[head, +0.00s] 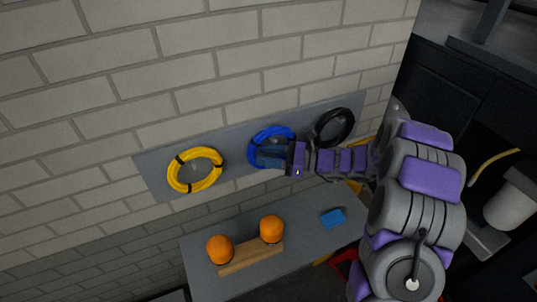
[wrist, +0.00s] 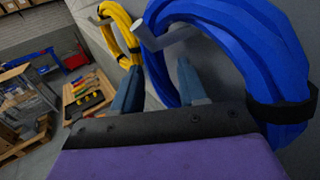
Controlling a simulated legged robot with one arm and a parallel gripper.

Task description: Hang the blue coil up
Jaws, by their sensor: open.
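The blue coil (head: 274,130) is at the grey panel on the brick wall, between the yellow and black coils. In the wrist view the blue coil (wrist: 255,50) is close, with a black strap round its right side. A grey peg (wrist: 152,38) juts out at its upper left, and the coil appears to hang over it. My gripper (head: 264,157) is in front of the coil's lower part and hides some of it. In the wrist view its two fingers (wrist: 160,88) are apart, with a blue strand of the coil seen between them. Contact cannot be told.
A yellow coil (head: 172,174) hangs to the left and a black coil (head: 349,122) to the right on the panel (head: 232,140). Below, a grey table (head: 305,239) bears two orange domes on a wooden strip (head: 251,259) and a blue block (head: 333,218).

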